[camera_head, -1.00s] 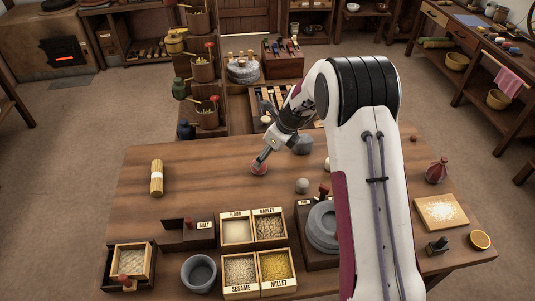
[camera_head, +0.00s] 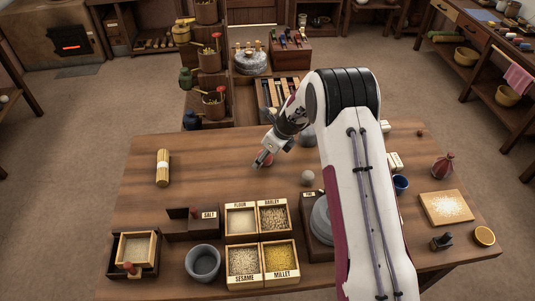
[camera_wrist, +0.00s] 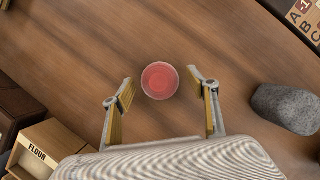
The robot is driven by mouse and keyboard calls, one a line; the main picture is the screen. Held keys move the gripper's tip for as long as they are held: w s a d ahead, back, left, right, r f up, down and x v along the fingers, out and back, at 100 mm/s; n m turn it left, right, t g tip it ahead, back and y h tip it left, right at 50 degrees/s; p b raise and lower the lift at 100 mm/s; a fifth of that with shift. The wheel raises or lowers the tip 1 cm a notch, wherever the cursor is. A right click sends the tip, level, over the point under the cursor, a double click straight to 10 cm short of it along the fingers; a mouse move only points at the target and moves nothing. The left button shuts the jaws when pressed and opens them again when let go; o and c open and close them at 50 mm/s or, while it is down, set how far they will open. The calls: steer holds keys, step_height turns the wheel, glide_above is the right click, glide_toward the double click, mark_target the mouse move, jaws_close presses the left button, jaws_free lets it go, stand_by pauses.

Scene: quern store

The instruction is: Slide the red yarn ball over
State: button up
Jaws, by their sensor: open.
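The red ball (camera_wrist: 160,81) shows as a round red shape with a paler rim in the wrist view, on the brown wooden table (camera_wrist: 75,70). Its yarn texture cannot be made out. In the head view only a bit of red (camera_head: 268,161) shows behind my fingers. My gripper (camera_wrist: 160,84) is open, with one finger on each side of the ball in the picture and a visible gap on both sides. It also shows in the head view (camera_head: 262,161), tilted, low over the table's back middle. How high the fingertips are above the table I cannot tell.
A grey stone (camera_wrist: 287,108) lies right of my gripper. A small grey ball (camera_head: 307,177) is close by. The flour box (camera_head: 240,220), salt box (camera_head: 198,224) and quern (camera_head: 320,225) stand in front.

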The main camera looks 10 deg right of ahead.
steer(key=c, duration=1.2)
steer(key=shift+a, duration=0.2)
steer(key=shift+a, duration=9.85)
steer(key=o, duration=1.2)
